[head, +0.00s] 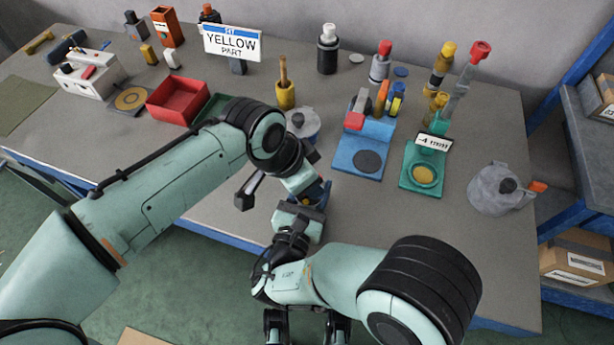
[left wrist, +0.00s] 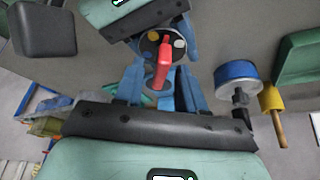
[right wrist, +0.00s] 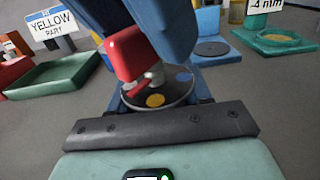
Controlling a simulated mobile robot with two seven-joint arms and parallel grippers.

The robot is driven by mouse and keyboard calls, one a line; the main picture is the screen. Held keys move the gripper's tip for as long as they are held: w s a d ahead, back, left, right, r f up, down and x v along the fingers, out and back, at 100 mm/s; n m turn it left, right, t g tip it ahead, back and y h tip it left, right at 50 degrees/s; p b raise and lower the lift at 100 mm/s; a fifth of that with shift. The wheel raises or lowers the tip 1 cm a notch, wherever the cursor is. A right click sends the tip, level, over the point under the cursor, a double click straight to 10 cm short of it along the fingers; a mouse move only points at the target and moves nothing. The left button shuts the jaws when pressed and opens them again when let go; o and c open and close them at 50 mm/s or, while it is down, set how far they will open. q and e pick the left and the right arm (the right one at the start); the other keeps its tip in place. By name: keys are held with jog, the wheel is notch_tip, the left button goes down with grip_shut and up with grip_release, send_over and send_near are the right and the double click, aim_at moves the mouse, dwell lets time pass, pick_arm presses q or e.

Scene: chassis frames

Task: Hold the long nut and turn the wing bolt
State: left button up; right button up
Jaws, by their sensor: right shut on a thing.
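The wing bolt's red wing (left wrist: 163,62) stands out from a dark round face with coloured dots (right wrist: 168,92), which I take to be the long nut's end. My right gripper (right wrist: 158,100) is shut on this round part, its blue fingers on both sides. My left gripper (left wrist: 160,80) is around the red wing, one blue finger on each side, with a gap showing between wing and fingers. In the head view my left gripper (head: 308,186) and right gripper (head: 302,212) meet above the table's front edge. The arms hide most of the bolt and nut there.
A blue fixture (head: 352,160) and a green fixture (head: 409,180) stand right of the grippers. A grey lidded pot (head: 490,190) is farther right. A red tray (head: 178,103) and a "YELLOW PART" sign (head: 232,44) are behind.

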pick_arm(q)
grip_shut()
